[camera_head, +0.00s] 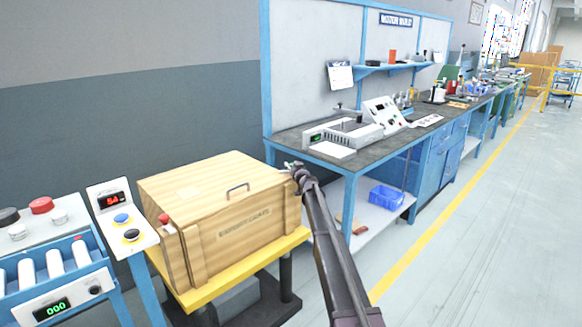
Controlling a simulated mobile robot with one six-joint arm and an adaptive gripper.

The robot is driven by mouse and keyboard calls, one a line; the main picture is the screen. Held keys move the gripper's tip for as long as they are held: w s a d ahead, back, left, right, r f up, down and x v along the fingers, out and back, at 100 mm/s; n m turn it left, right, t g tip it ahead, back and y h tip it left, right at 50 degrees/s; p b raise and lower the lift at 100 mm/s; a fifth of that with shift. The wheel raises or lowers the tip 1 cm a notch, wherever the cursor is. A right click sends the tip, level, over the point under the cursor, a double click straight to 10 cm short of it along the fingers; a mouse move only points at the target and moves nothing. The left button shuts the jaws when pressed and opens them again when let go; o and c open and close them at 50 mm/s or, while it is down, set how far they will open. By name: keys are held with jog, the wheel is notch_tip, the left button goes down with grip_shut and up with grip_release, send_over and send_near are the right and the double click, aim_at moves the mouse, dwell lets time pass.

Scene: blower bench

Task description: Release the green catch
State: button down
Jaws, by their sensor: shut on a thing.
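A wooden crate (235,225) with a closed lid and a metal handle (237,188) stands on a yellow-topped stand. My gripper (294,169) is at the crate's far right top corner, with my dark arm reaching up to it from the lower right. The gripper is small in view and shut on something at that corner. A small greenish bit (288,164) shows at the fingertips and looks like the green catch, mostly hidden by the gripper. A red catch or knob (165,219) sits at the crate's near left corner.
A panel with a red display and blue and black buttons (122,220) stands left of the crate. A roller unit (60,280) is at the lower left. A workbench (370,146) with devices runs close behind the gripper. The floor right of the yellow line is clear.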

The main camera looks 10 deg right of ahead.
jog(key=shift+d+m+h, duration=0.1)
jog(key=shift+m+h, duration=1)
jog(key=shift+h, duration=0.6)
jog(key=shift+d+m+h, duration=0.15)
jog(key=shift+m+h, duration=0.15)
jog(key=shift+h, duration=0.2)
jog(key=c, duration=0.6)
grip_release()
jog(key=shift+o, duration=0.2)
jog(key=s, duration=1.2)
jog(key=shift+a, duration=0.2)
